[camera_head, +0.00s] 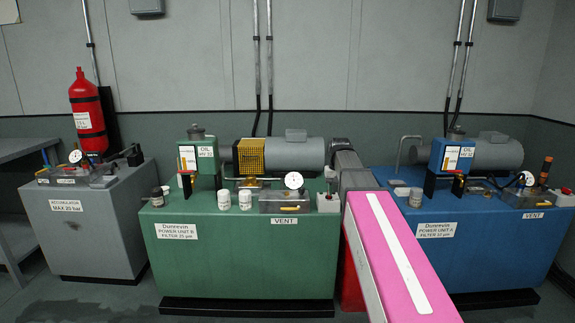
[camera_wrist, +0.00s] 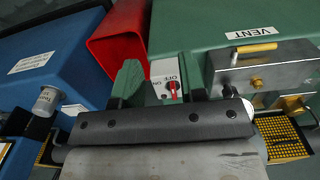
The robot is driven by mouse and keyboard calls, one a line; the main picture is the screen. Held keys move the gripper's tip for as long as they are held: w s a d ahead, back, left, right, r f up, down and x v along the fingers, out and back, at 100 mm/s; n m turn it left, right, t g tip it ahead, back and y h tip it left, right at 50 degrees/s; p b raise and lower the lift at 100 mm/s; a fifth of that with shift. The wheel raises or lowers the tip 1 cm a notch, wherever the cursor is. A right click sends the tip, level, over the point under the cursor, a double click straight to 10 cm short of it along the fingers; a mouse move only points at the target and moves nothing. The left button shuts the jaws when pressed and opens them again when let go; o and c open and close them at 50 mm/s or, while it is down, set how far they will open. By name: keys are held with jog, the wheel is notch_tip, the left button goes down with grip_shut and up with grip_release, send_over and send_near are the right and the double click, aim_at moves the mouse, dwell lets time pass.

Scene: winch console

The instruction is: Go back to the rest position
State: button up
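My gripper (camera_wrist: 163,76) shows in the wrist view as a dark grey bar with two dark green fingers standing apart, with nothing visible held between them. A white OFF/ON switch box with a red knob (camera_wrist: 172,88) appears between and beyond the fingers; I cannot tell whether they touch it. In the head view this switch box (camera_head: 328,203) sits at the right end of the green power unit (camera_head: 240,262). My pink arm reaches in from the lower right, and its grey end links stand beside the green unit. My fingers cannot be made out there.
A blue power unit (camera_head: 460,255) stands right of my arm. The green unit carries a pressure gauge (camera_head: 293,180), a VENT box (camera_head: 285,203) and white canisters (camera_head: 245,199). A red box (camera_wrist: 118,45) lies between the units. A grey accumulator cabinet (camera_head: 95,230) stands left.

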jog(key=s+f, duration=1)
jog(key=f, duration=0.3)
jog(key=s+f, duration=1)
jog(key=f, duration=0.3)
jog(key=shift+s+f, duration=0.3)
jog(key=shift+s, duration=0.05)
